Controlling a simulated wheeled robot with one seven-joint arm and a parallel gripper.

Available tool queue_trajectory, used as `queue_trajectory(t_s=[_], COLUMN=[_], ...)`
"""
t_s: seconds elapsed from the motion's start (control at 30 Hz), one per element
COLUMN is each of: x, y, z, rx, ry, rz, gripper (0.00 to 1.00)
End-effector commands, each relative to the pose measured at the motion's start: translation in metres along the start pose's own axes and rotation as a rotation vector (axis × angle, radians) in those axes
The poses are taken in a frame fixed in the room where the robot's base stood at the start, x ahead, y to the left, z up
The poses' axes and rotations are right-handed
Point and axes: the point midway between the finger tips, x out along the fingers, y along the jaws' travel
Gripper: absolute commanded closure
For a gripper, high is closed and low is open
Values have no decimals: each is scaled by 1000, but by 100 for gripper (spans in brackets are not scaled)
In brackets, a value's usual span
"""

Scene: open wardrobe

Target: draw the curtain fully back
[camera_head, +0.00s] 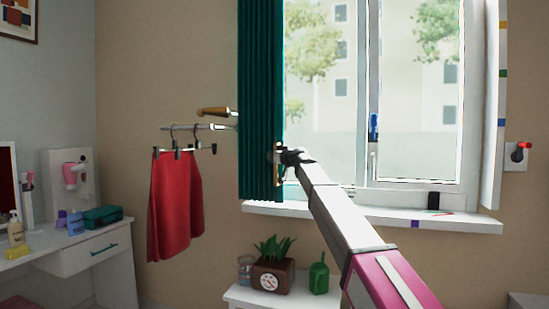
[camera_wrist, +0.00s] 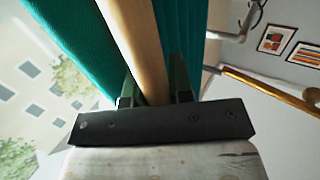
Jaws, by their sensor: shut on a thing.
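The teal curtain (camera_head: 260,85) hangs in a narrow bunch at the left side of the window (camera_head: 345,110), leaving most of the glass uncovered. My gripper (camera_head: 281,157) is at the curtain's right edge, low down. In the wrist view my gripper (camera_wrist: 155,85) has a dark finger on each side of a pale wooden bar (camera_wrist: 138,40) and is shut on it. Curtain cloth (camera_wrist: 62,40) shows on both sides of the bar. The curtain's top and rail are out of view.
A wall rod (camera_head: 195,127) left of the curtain carries a red skirt (camera_head: 175,205) on a hanger. A wooden-ended rod (camera_head: 215,111) is just above. Below are the sill (camera_head: 345,211) and a small table with a potted plant (camera_head: 272,275) and green watering can (camera_head: 319,277).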

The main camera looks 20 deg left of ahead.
Motion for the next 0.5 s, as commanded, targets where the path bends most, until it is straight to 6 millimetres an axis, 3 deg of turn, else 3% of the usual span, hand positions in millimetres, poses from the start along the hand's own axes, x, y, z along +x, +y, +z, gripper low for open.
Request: queue_trajectory(t_s=[0.03,0.07,0.1,0.5], x=[4,4,4,-2], y=[-3,-3,-3,-2], z=[-1,-1,-1,0], rx=[2,2,2,1], ry=[0,0,0,0], rz=[-6,-6,-7,-4], gripper=[100,73,69,69])
